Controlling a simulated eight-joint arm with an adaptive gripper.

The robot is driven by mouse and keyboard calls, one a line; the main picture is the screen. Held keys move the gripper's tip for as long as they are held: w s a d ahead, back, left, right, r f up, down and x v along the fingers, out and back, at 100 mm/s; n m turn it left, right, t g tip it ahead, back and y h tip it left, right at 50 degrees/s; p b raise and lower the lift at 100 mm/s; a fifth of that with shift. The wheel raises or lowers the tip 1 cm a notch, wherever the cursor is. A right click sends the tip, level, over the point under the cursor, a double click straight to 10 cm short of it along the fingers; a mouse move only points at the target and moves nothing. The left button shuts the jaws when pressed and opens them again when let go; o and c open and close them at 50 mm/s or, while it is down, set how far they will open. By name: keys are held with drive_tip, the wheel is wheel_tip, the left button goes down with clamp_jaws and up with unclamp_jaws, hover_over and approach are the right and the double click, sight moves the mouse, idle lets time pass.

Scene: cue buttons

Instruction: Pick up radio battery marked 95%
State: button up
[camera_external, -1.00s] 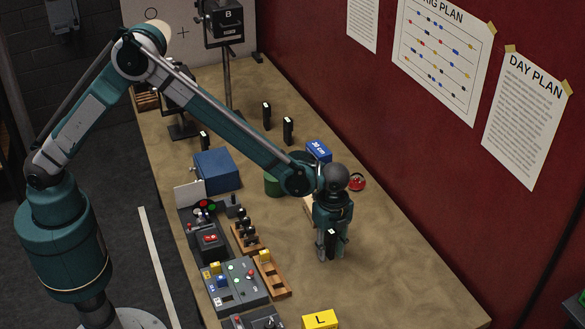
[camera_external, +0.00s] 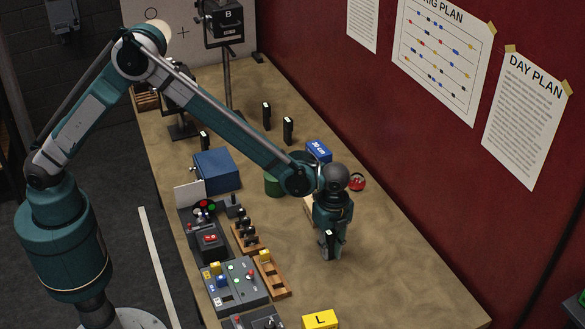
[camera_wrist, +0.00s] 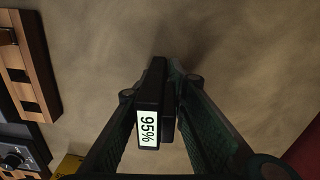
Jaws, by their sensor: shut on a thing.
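The radio battery (camera_wrist: 149,105) is a black block with a white label reading 95%, which faces the camera in the wrist view. My gripper (camera_wrist: 168,95) has its fingers closed on it, one on each side. In the external view my gripper (camera_external: 329,248) points down over the right part of the table. The battery (camera_external: 328,238) shows there as a small dark upright block with a light label. I cannot tell for certain whether its lower end touches the table.
Other black upright blocks (camera_external: 288,130) stand farther back on the table. A yellow L block (camera_external: 320,319) is at the front. A wooden rack (camera_external: 272,276) and a control panel (camera_external: 236,281) lie to the left. Table right of my gripper is clear.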

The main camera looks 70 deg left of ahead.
sight(331, 231)
drive_tip(key=shift+r, duration=0.1)
drive_tip(key=shift+r, duration=4.9)
